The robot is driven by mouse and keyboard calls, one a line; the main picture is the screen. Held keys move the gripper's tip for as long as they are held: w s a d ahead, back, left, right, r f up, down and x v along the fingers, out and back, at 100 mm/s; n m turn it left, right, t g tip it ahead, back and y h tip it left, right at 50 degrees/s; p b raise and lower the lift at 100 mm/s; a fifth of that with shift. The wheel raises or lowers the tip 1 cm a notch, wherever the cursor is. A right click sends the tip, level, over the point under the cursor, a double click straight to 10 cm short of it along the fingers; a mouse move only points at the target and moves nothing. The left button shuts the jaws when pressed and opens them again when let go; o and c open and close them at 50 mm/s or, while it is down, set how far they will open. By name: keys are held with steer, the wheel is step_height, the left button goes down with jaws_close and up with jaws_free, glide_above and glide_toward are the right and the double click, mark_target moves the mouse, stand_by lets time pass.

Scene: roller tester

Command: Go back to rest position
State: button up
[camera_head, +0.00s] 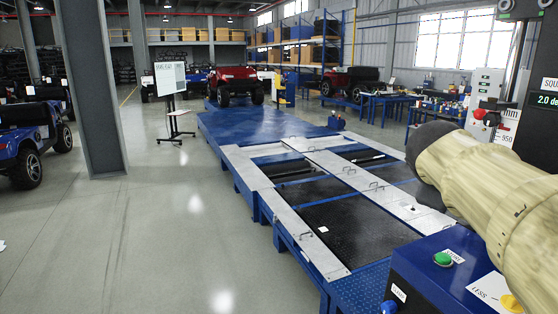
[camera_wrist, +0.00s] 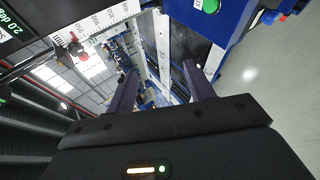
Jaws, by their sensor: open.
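My gripper (camera_wrist: 160,90) shows in the wrist view with its two dark fingers apart and nothing between them. In the head view my arm, in a tan cover, reaches in from the right edge, and its dark end hangs near the roller tester; the fingers are not visible there. The roller tester (camera_head: 337,262) is a long blue platform with light metal plates and dark panels. A blue control box (camera_head: 420,285) with a green button (camera_head: 443,259) stands below my arm. The green button also shows in the wrist view (camera_wrist: 211,6).
A grey steel column (camera_head: 92,90) stands at the left, with a blue vehicle (camera_head: 30,140) beside it. A red vehicle (camera_head: 237,84) stands at the far end. The grey floor (camera_head: 150,230) at left is clear.

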steer(key=s+a+f+m+g+y, duration=0.2)
steer(key=s+a+f, duration=0.2)
steer(key=f, duration=0.7)
steer(key=s+a+f+m+g+y, duration=0.2)
steer(key=a+f, duration=0.5)
steer(key=f, duration=0.5)
steer(key=s+a+f+m+g+y, duration=0.1)
steer(key=s+a+f+m+y, duration=0.2)
steer(key=f, duration=0.8)
steer(key=s+a+m, duration=0.1)
steer(key=s+a, duration=0.1)
steer(key=a, duration=0.1)
steer(key=shift+s+a+f+g+y, duration=0.15)
steer(key=shift+s+f+g+y, duration=0.2)
steer(key=shift+g+y, duration=0.05)
steer(key=shift+w, duration=0.1)
